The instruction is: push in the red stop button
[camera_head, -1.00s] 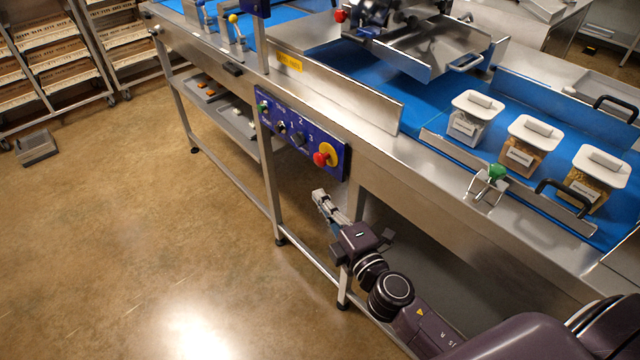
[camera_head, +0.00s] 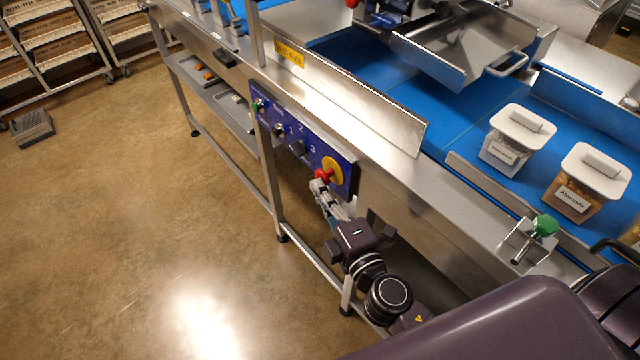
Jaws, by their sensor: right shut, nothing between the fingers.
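The red stop button (camera_head: 322,175) sticks out from a yellow round plate (camera_head: 333,169) at the right end of the blue control panel (camera_head: 291,132). The panel is on the front side of the steel conveyor table. My right gripper (camera_head: 318,187) is shut and empty, with its fingertips just below the red button in the picture. I cannot tell whether they touch it. My left gripper is not in view.
Dark knobs and a green button sit further left on the panel. Lidded containers (camera_head: 518,136) stand on the blue belt (camera_head: 465,120). A green-knobbed clamp (camera_head: 543,227) is at the table edge.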

